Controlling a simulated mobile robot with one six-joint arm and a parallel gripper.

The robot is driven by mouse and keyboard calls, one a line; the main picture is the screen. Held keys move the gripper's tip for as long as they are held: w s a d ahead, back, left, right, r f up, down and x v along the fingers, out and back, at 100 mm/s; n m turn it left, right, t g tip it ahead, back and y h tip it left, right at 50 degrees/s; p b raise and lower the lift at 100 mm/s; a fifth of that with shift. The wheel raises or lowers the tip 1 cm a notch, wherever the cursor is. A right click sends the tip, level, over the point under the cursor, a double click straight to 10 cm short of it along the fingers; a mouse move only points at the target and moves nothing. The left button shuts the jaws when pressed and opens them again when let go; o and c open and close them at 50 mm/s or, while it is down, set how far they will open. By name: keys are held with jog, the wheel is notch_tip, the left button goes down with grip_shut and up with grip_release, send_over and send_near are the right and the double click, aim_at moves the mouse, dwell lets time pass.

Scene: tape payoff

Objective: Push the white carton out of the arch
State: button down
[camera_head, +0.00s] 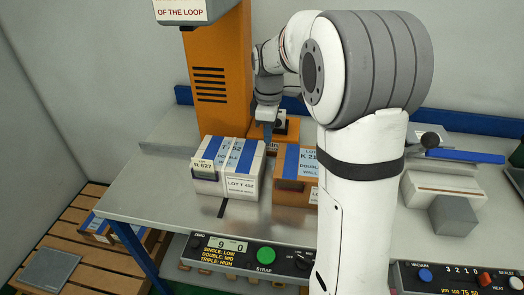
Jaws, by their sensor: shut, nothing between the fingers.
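The white carton (244,188) with blue tape and "LOT T 452" labels sits on the grey bench, in front of the orange arch column (218,70). Only part of the arch shows; its right side is hidden behind my arm. My gripper (267,132) is shut and empty, pointing down just behind the carton's back right corner. I cannot tell whether its tip touches the carton.
A brown carton (292,192) with blue tape stands close to the white carton's right. A control panel (250,254) runs along the bench's front edge. The bench (150,190) is clear to the left. A pallet (105,262) lies low at the left.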

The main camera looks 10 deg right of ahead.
notch_tip(320, 180, down, 10)
dwell(0.5)
jog(key=shift+w, duration=0.15)
